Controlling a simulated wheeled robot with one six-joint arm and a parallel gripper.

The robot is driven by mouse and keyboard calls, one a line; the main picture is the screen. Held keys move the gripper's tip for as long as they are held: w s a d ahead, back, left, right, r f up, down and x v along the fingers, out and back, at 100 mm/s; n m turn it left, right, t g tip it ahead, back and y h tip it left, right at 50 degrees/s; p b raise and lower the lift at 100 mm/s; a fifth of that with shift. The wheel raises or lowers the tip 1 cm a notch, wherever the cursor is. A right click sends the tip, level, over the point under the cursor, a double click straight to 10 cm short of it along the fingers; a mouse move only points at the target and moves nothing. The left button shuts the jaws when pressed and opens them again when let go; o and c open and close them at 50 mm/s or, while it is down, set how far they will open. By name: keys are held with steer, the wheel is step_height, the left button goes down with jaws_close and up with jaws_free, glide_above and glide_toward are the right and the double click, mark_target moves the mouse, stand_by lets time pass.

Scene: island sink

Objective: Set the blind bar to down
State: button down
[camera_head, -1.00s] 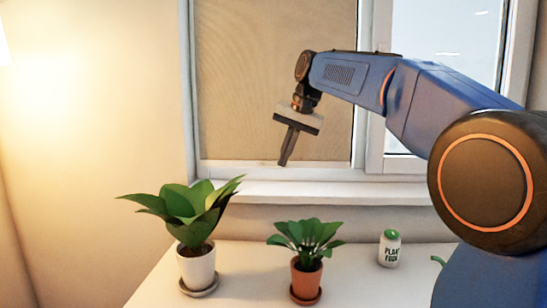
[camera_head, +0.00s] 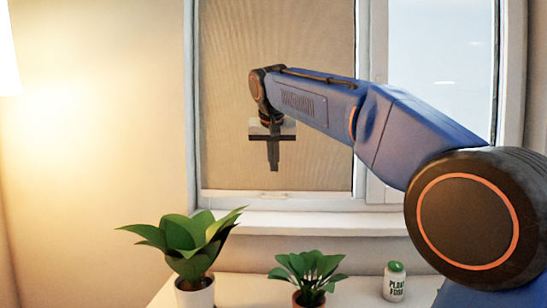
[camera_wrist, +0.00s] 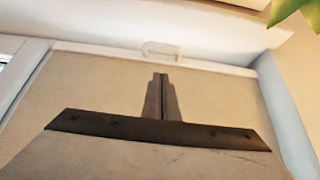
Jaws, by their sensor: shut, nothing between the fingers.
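The tan blind (camera_head: 225,110) covers the left window pane. Its pale bar (camera_head: 320,194) runs along the blind's lower edge, just above the sill. The wrist view shows the bar (camera_wrist: 215,66) across the top, with a small white loop handle (camera_wrist: 162,50) at its middle. My gripper (camera_head: 274,170) is in front of the blind, fingers pointing down, fingertips a little above the bar in the picture. In the wrist view my gripper (camera_wrist: 161,76) has its fingers together and empty, pointing towards the handle, with a visible gap. The exact depth to the blind is unclear.
Below the sill (camera_head: 300,222), a white-potted plant (camera_head: 188,235), a terracotta-potted plant (camera_head: 306,275) and a plant food jar (camera_head: 394,281) stand on the white counter. An uncovered pane (camera_head: 440,50) is at right. A lit lamp (camera_head: 6,50) is at far left.

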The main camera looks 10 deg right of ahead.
mark_target(275, 197)
steer(key=x, duration=0.4)
steer(key=shift+w+d+f, duration=0.1)
steer(key=shift+w+f, duration=0.1)
steer(key=shift+f, duration=0.15)
steer(key=shift+s+f, duration=0.2)
steer(key=shift+f, duration=0.75)
steer(key=shift+s+f, duration=0.2)
steer(key=shift+f, duration=0.75)
steer(key=shift+f, duration=2.45)
